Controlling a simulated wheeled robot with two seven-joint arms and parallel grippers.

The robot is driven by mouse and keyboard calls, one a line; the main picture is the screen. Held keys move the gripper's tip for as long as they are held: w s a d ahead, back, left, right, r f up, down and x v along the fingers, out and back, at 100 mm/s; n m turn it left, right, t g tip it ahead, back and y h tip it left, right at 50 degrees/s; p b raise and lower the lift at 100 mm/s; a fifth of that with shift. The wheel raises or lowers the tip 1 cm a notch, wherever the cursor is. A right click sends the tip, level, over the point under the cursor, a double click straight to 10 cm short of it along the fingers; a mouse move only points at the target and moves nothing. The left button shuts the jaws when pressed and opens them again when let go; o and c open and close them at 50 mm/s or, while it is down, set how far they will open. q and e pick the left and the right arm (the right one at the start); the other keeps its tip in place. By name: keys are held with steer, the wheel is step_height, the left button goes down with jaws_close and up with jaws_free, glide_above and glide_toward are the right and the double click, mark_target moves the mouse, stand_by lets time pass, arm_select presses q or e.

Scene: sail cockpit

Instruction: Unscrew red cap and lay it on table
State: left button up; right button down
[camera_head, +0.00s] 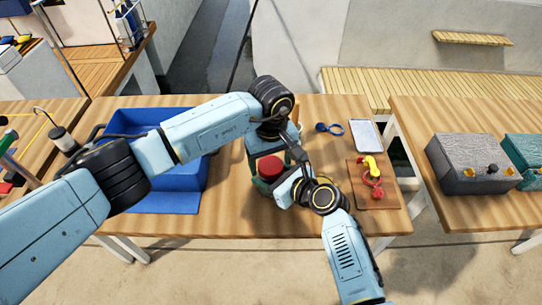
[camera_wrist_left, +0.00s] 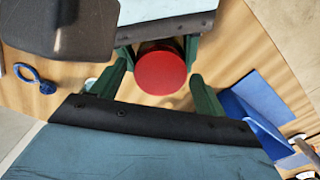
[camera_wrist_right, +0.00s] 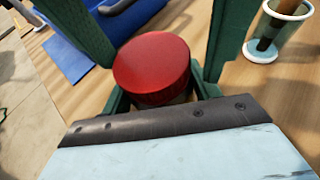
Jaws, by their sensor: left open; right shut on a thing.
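The round red cap (camera_head: 270,167) is on top of a jar, mostly hidden, at the middle of the table (camera_head: 235,215). It also shows in the left wrist view (camera_wrist_left: 160,72) and the right wrist view (camera_wrist_right: 152,62). My left gripper (camera_head: 268,155) reaches over from the back, its green fingers (camera_wrist_left: 161,85) spread on either side of the cap with gaps. My right gripper (camera_head: 272,182) comes from the front right. Its fingers (camera_wrist_right: 162,95) are shut on the jar (camera_wrist_right: 168,99) just below the cap. The jar stands upright as far as I can see.
A blue bin (camera_head: 205,180) stands left of the jar. A blue ring-shaped item (camera_head: 331,128), a pale tray (camera_head: 366,136) and a wooden board (camera_head: 372,199) with yellow and red pieces lie to the right. The front table strip is clear.

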arm_select(q)
steer(key=c, duration=1)
steer(key=n, duration=0.4)
steer(key=shift+r, duration=0.1)
steer(key=n, duration=1.3)
steer(key=o, duration=1)
steer(key=shift+o, duration=0.4)
